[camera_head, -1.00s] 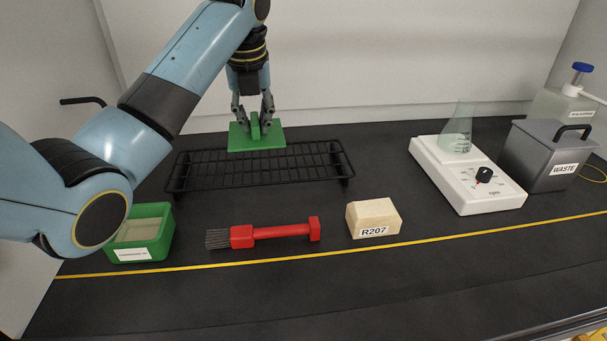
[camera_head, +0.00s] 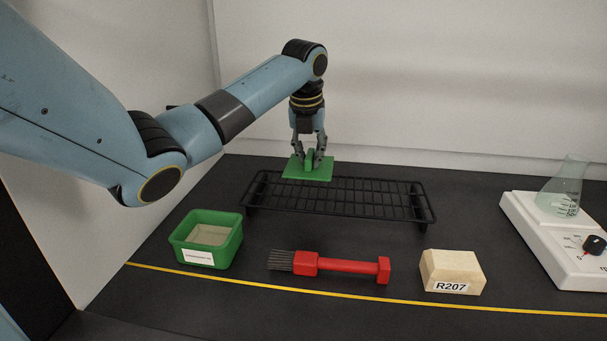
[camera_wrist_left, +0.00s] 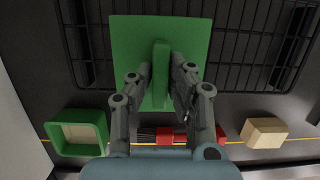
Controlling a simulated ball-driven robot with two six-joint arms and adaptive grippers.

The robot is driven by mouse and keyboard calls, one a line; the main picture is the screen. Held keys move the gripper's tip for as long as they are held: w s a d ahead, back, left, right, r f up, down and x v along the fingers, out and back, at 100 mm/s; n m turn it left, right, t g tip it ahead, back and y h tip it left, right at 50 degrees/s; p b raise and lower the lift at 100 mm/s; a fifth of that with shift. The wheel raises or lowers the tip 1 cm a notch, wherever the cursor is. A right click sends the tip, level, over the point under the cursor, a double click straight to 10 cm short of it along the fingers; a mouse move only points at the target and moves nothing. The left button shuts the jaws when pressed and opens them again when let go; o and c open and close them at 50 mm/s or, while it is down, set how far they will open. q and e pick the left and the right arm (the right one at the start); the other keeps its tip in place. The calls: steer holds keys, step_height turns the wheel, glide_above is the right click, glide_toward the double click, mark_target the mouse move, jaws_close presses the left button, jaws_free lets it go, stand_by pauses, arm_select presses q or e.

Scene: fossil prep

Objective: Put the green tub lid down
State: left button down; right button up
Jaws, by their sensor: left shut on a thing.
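The green tub lid (camera_head: 293,170) is a flat square plate with an upright grip bar. My left gripper (camera_head: 311,157) is shut on that bar and holds the lid level at the left back part of the black wire rack (camera_head: 380,197). In the left wrist view the lid (camera_wrist_left: 130,50) lies between the camera and the rack (camera_wrist_left: 255,45), with the fingers on both sides of its bar. I cannot tell whether the lid touches the rack. The open green tub (camera_head: 232,245) stands front left, with a pale content inside. My right gripper is not in view.
A red-handled brush (camera_head: 345,265) and a pale block labelled R207 (camera_head: 452,270) lie in front of the rack. A white stirrer (camera_head: 540,240) with a glass flask (camera_head: 562,185) stands at the right. A yellow line (camera_head: 420,305) crosses the black bench near the front.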

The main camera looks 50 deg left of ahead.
mark_target(299, 165)
arm_select(q)
steer(key=a+f, duration=0.2)
steer(key=a, duration=0.1)
steer(key=shift+s, duration=0.15)
steer(key=shift+s+x, duration=0.2)
steer(key=shift+x, duration=0.8)
steer(key=shift+s+x, duration=0.2)
steer(key=shift+x, duration=0.8)
steer(key=shift+d+f, duration=0.2)
steer(key=shift+d, duration=0.05)
steer(key=c, duration=1.3)
jaws_free()
steer(key=shift+o, duration=0.2)
steer(key=v, duration=1.2)
steer(key=shift+r, duration=0.15)
